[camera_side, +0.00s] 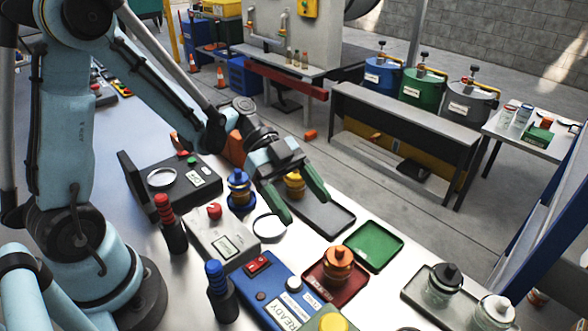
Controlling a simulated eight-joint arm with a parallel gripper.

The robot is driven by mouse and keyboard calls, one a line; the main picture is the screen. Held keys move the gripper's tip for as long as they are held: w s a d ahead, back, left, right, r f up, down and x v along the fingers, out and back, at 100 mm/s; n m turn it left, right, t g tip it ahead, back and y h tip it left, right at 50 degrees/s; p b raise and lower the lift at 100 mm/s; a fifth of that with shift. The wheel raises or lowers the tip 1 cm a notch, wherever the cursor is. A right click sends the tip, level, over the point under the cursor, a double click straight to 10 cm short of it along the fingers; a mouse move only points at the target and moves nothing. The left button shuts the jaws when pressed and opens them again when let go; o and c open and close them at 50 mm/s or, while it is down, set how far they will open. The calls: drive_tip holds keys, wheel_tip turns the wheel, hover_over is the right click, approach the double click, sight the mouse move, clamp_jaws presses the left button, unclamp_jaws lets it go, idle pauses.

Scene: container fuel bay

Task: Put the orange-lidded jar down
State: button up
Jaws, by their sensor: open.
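The orange-lidded jar (338,262) stands upright on a dark red tray (317,279), right of the blue READY box. My gripper (296,199) is open, with its two green fingers apart, up and to the left of that jar and not touching it. A jar with a yellow-amber lid (294,182) shows between and behind the fingers, at a dark grey tray (327,216). I cannot tell whether the fingers touch it. Its lower part is partly hidden.
A blue-lidded jar (239,190) stands left of my gripper. An empty green tray (376,246) lies right of the orange-lidded jar. A black-lidded jar (444,281) and a white-lidded jar (495,311) stand at the right. The blue READY box (272,292) and red-button grey box (219,235) are nearby.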

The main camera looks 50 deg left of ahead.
drive_tip(key=s+a+r+n+t+y, duration=0.1)
drive_tip(key=a+r+n+t+y, duration=0.1)
drive_tip(key=a+n+y, duration=0.3)
drive_tip(key=s+a+r+n+t+y, duration=0.2)
drive_tip(key=a+n+t+y, duration=0.3)
drive_tip(key=n, duration=0.8)
drive_tip(key=shift+t+y, duration=0.3)
drive_tip(key=shift+y, duration=0.8)
drive_tip(key=shift+r, duration=0.1)
